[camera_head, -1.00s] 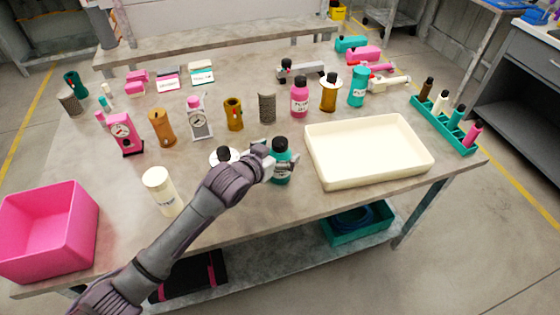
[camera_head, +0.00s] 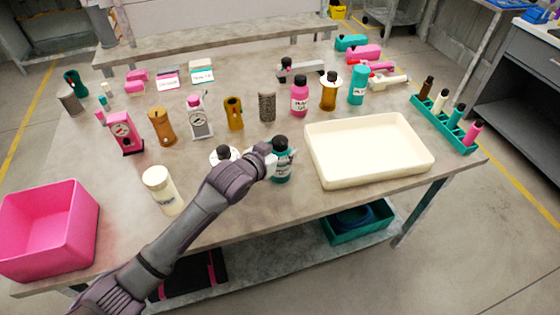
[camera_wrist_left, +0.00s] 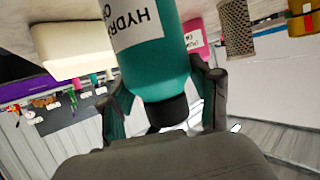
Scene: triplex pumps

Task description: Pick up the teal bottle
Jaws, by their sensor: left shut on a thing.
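The teal bottle (camera_head: 281,172) with a black cap and white label is upright near the front edge of the table, left of the cream tray. My left gripper (camera_head: 275,158) is around the bottle's upper part and shut on it. In the left wrist view, the teal bottle (camera_wrist_left: 150,62) fills the middle, upside down in that picture, with its black cap (camera_wrist_left: 166,112) toward the palm. The two fingers of my left gripper (camera_wrist_left: 162,100) press on its sides. I cannot tell whether the bottle's base touches the table. My right gripper is in no view.
The cream tray (camera_head: 338,178) lies close to the right. A white bottle (camera_head: 160,190) and a pink bin (camera_head: 90,225) are to the left. Another black-capped container (camera_head: 223,154) stands just behind my arm. Several bottles stand behind. A teal rack (camera_head: 462,143) is at the far right.

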